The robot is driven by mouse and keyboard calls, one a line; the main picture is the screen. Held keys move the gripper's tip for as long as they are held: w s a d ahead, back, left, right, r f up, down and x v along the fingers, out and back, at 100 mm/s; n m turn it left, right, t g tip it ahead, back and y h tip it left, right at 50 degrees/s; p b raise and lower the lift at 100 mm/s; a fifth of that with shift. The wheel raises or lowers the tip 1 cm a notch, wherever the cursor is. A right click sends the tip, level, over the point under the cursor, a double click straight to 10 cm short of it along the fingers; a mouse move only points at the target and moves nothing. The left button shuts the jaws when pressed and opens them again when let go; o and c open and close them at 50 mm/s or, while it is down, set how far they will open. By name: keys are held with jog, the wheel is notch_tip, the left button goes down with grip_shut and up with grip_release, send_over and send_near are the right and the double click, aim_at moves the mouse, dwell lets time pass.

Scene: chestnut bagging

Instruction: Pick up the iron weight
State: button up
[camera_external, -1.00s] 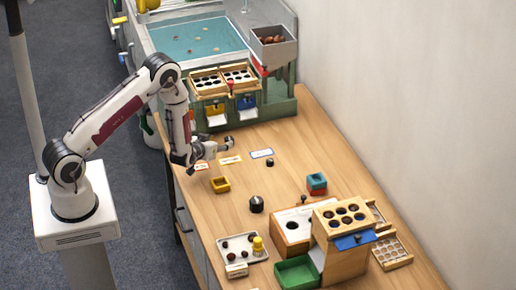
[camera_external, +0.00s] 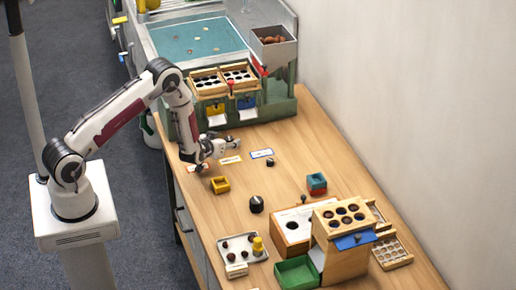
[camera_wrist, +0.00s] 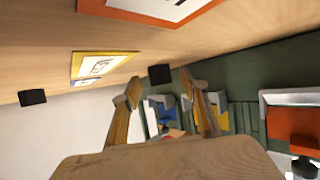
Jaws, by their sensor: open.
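My gripper (camera_external: 224,145) is open and held low over the left side of the table, near the green rack. In the wrist view its two fingers (camera_wrist: 160,96) stand apart with nothing gripped. A small dark block (camera_wrist: 160,74) lies beyond and between the fingertips. Another small dark block (camera_wrist: 32,97) shows at the left of that view. In the external view a small black piece (camera_external: 270,162) sits near the blue-edged card, and a larger black knobbed cylinder (camera_external: 256,204) stands farther forward. I cannot tell for certain which is the iron weight.
Orange (camera_wrist: 165,8), yellow (camera_wrist: 100,66) and blue-edged (camera_external: 262,153) cards lie near the gripper. A yellow box (camera_external: 220,185), a teal-and-red box (camera_external: 317,183) and a tray (camera_external: 236,270) stand forward. The green rack (camera_external: 275,115) borders the back.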

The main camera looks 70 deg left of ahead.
aim_at(228, 140)
jog(key=shift+w+a+f, duration=0.1)
dwell(0.5)
grip_shut()
jog(key=shift+r, duration=5)
